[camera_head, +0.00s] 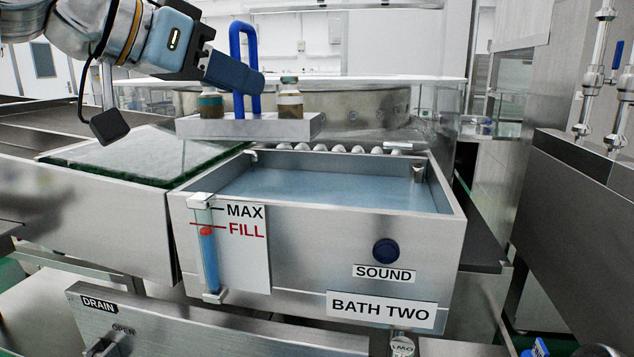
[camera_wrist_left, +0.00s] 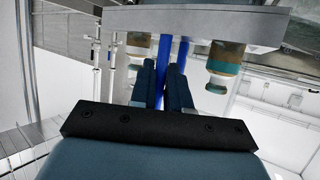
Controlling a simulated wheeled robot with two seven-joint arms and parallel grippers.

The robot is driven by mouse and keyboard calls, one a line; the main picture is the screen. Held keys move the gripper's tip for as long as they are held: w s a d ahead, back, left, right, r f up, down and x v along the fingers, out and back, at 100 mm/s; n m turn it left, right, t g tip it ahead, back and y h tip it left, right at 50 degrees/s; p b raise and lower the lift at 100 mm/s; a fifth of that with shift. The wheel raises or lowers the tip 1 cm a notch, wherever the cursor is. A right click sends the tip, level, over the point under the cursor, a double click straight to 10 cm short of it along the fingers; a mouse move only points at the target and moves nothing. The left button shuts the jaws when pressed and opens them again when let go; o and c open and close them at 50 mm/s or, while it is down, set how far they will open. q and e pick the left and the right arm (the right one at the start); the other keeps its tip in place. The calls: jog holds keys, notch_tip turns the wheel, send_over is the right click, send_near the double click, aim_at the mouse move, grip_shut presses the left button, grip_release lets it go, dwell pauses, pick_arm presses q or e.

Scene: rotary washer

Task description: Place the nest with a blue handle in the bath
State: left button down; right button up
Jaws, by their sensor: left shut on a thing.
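The nest (camera_head: 250,127) is a grey metal block with a blue loop handle (camera_head: 243,50) and vials in it. A vial (camera_head: 289,98) stands on the right of the handle and another (camera_head: 210,102) on the left. My left gripper (camera_head: 250,82) is shut on the blue handle and holds the nest in the air, over the back left of the bath. In the left wrist view its fingers (camera_wrist_left: 165,85) close around the blue handle, with a vial on each side. The bath (camera_head: 340,190), labelled BATH TWO, holds blue water. My right gripper is not in view.
A fill gauge (camera_head: 207,245) stands on the bath's front left. A SOUND button (camera_head: 386,252) is on its front. A row of rounded white pieces (camera_head: 340,149) lines the back rim. A glass-edged panel (camera_head: 140,158) lies left. The water area shows no objects.

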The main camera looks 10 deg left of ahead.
aim_at(288, 104)
pick_arm(q)
jog(key=w+d+f, duration=0.2)
jog(key=d, duration=0.1)
jog(key=w+d+f, duration=0.1)
jog(key=w+d, duration=0.1)
jog(key=shift+f, duration=0.15)
jog(key=d+f, duration=0.1)
jog(key=w+f, duration=0.1)
jog(key=w+d+f, duration=0.1)
jog(key=f, duration=0.1)
jog(key=shift+d+f+b, duration=0.1)
jog(key=shift+d+b, duration=0.2)
jog(key=shift+d, duration=0.05)
jog(key=shift+w+d+f+b, duration=0.15)
jog(key=shift+d+f+b, duration=0.05)
jog(key=shift+f, duration=0.8)
jog(key=shift+w+d+f+b, duration=0.15)
jog(key=shift+f, duration=0.85)
jog(key=shift+f+b, duration=0.6)
jog(key=shift+f, duration=0.05)
jog(key=c, duration=1.1)
grip_release()
